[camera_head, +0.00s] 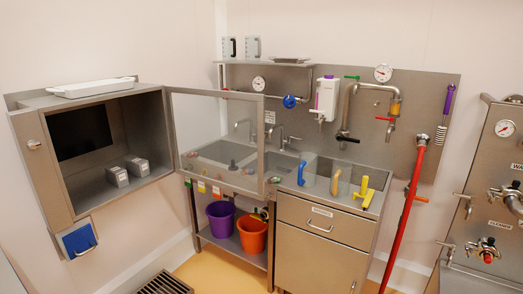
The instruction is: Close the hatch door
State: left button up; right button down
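The hatch (45,165) is a steel wall box at the left. Its front is open, and two small grey blocks (117,177) sit on its floor. A dark panel (82,134) shows at its back. The hatch door (261,150) is a clear pane in a steel frame. It stands wide open, swung out to the right from the box's right edge, in front of the sink. A small round fitting (33,145) is on the box's left frame. Neither of my grippers is in view.
A white tray (92,88) lies on the hatch. A blue panel (79,240) with a handle hangs below it. Purple (221,219) and orange (252,236) buckets stand under the sink. A steel cabinet (318,245) stands right of them. A floor grate (165,284) lies in front.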

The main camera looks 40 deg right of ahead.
aim_at(259, 195)
jog(key=i+l, duration=0.1)
jog(key=l, duration=0.3)
jog(key=i+l, duration=0.1)
jog(key=l, duration=0.3)
jog(key=i+l, duration=0.1)
jog(key=l, duration=0.25)
jog(key=i+l, duration=0.15)
jog(key=l, duration=0.25)
jog(key=i+l, duration=0.1)
jog(key=l, duration=0.3)
jog(key=k+z, duration=0.05)
